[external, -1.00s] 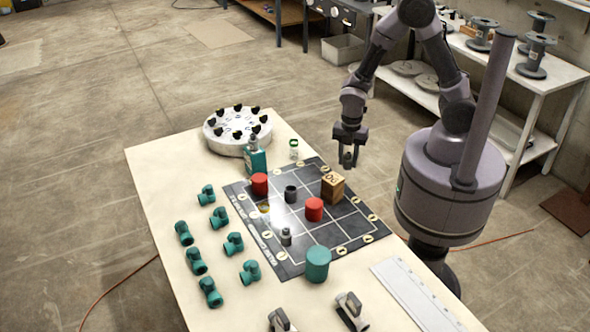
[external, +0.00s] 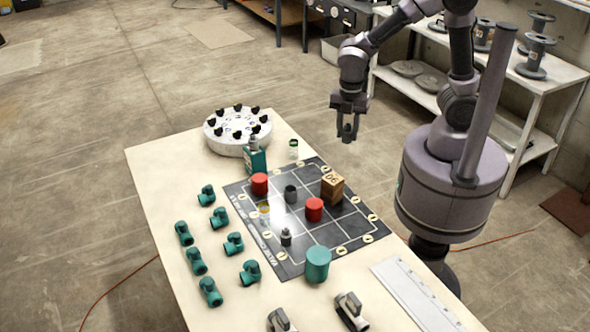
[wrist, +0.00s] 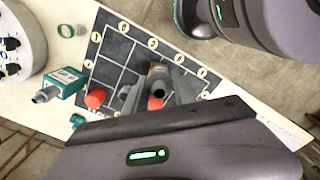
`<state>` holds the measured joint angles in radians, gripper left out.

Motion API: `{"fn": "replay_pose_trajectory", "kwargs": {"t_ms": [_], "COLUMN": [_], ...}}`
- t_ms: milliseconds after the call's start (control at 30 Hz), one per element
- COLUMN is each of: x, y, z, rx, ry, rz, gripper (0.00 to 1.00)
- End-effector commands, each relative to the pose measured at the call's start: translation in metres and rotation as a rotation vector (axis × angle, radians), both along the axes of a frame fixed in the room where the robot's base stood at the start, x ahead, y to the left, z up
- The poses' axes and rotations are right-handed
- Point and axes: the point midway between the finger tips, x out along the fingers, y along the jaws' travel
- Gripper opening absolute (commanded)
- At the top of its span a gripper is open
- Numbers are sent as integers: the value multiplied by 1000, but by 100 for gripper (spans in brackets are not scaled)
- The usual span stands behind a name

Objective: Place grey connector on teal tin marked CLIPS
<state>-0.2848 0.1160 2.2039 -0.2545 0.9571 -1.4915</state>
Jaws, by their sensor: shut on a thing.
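In the wrist view, my gripper (wrist: 157,90) is shut on a grey connector (wrist: 160,82), a short tubular piece held between the two fingers. The teal tin (external: 317,264), a plain cylinder, stands upright at the front edge of the dark gridded board, well away from my gripper. No CLIPS lettering is readable on it. I cannot make the tin out in the wrist view.
The board (external: 345,232) also holds two red cylinders (external: 314,209), a wooden block (external: 332,187), a dark grey piece (external: 290,193) and a small grey fitting (external: 286,237). Several teal pipe fittings (external: 233,243) line the left side.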

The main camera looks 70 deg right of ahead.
Motion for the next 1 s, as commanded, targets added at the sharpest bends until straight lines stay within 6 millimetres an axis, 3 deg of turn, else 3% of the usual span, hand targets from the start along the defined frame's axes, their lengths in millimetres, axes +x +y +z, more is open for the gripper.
{"fn": "replay_pose_trajectory", "kwargs": {"t_ms": [267, 400, 500, 800, 1000], "x": [-17, -43, -62, -104, -102], "y": [106, 164, 195, 244, 241], "z": [6, 5, 2, -5, -42], "rx": [-1, -2, -1, -2, -4], "ry": [3, 3, 2, 2, 4], "rz": [31, 42, 47, 51, 48], "gripper": [0, 0, 0, 0, 0]}}
